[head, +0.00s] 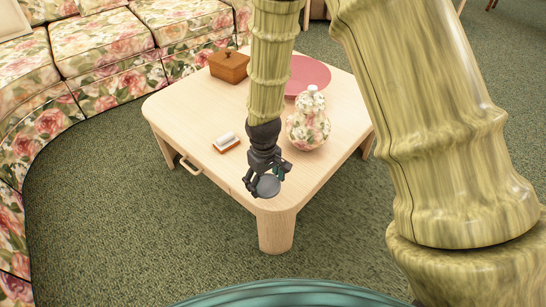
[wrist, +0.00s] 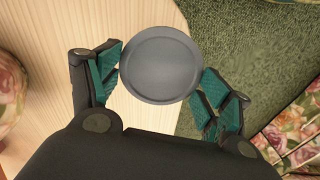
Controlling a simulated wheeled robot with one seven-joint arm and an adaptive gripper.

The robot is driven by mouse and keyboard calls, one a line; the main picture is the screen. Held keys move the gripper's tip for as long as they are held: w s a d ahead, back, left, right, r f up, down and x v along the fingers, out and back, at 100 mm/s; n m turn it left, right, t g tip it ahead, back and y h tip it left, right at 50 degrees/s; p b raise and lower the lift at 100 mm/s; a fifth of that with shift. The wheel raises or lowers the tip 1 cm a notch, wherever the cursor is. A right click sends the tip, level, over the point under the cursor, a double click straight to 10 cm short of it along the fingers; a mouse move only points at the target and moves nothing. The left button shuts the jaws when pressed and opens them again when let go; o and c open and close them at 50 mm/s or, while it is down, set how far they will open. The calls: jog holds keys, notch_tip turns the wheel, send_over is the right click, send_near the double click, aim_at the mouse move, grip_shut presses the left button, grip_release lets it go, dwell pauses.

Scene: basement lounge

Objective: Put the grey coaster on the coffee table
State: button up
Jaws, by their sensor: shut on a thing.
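The grey coaster (head: 267,187) is a small round disc with a raised rim. In the wrist view the coaster (wrist: 160,65) lies between the two green-padded fingers. My gripper (head: 268,177) is shut on it by its sides. It is at the near front edge of the pale wooden coffee table (head: 185,110). In the wrist view the table top (wrist: 145,140) is below the coaster's left part and green carpet below its right part. I cannot tell the coaster's exact height above the table.
On the table stand a floral gourd-shaped vase (head: 308,130) right of my gripper, a pink round tray (head: 318,77), a brown lidded box (head: 229,67) and a small white-and-brown item (head: 226,142). A floral sofa (head: 105,50) stands behind and left. The table's left part is clear.

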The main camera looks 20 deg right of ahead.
jog(key=w+d, duration=0.1)
jog(key=w, duration=0.2)
jog(key=w+d+b, duration=0.1)
jog(key=w+d, duration=0.1)
jog(key=w+d+f+b, duration=0.1)
jog(key=w+d, duration=0.1)
jog(key=w, duration=0.1)
jog(key=shift+w, duration=0.35)
notch_tip(320, 180, down, 4)
jog(key=shift+r+b, duration=0.2)
jog(key=shift+b, duration=0.85)
jog(key=shift+r, duration=0.1)
jog(key=o, duration=0.9)
jog(key=shift+c, duration=0.2)
notch_tip(320, 180, up, 12)
jog(key=p, duration=0.4)
jog(key=shift+p, duration=0.3)
